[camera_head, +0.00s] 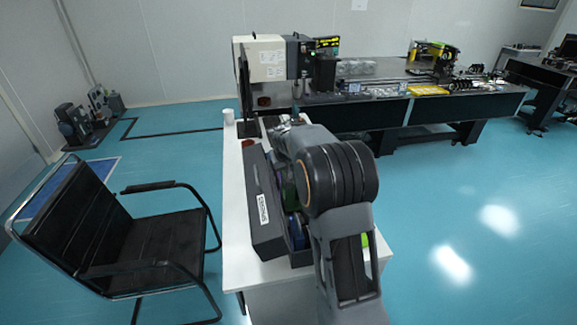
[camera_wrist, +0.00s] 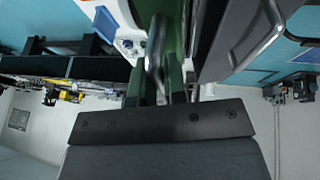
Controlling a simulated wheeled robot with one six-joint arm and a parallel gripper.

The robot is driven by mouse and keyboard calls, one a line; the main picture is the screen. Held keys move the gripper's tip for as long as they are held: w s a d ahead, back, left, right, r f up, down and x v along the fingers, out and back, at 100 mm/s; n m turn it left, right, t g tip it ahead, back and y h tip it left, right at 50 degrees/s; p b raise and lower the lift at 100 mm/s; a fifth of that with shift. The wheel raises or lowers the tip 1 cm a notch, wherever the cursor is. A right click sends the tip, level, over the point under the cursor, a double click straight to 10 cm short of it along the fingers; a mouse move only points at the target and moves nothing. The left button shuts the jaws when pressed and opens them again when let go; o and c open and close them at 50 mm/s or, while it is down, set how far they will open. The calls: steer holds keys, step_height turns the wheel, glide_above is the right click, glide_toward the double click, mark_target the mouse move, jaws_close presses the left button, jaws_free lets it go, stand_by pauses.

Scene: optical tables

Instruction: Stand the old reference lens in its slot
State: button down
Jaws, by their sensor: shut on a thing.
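In the wrist view my gripper (camera_wrist: 166,60) is shut on a thin grey piece (camera_wrist: 154,45), seen edge-on between the dark green fingers. It fits a lens held on edge, but its face is hidden. In the head view my arm covers the gripper and the held piece. A long dark box (camera_head: 265,218) with a white label stands on the white table, partly behind my arm. Coloured round pieces, green (camera_head: 290,194) and blue (camera_head: 296,232), stand in it. Which slot is free cannot be told, since my arm covers much of the box.
The white table (camera_head: 234,200) has a narrow clear strip left of the box. A white cup (camera_head: 228,116) and a dark upright stand (camera_head: 245,95) are at its far end. A black chair (camera_head: 150,235) stands close on the left. An optical table (camera_head: 400,103) with equipment lies beyond.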

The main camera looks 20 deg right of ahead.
mark_target(289, 191)
steer(key=shift+f+b, duration=3.6)
steer(key=shift+f, duration=1.6)
steer(key=shift+f+b, duration=0.4)
steer(key=shift+f, duration=0.05)
steer(key=shift+c, duration=1.4)
jaws_free()
steer(key=shift+f, duration=0.1)
steer(key=shift+r+p, duration=2.9)
steer(key=shift+r, duration=1.65)
steer(key=shift+s, duration=0.1)
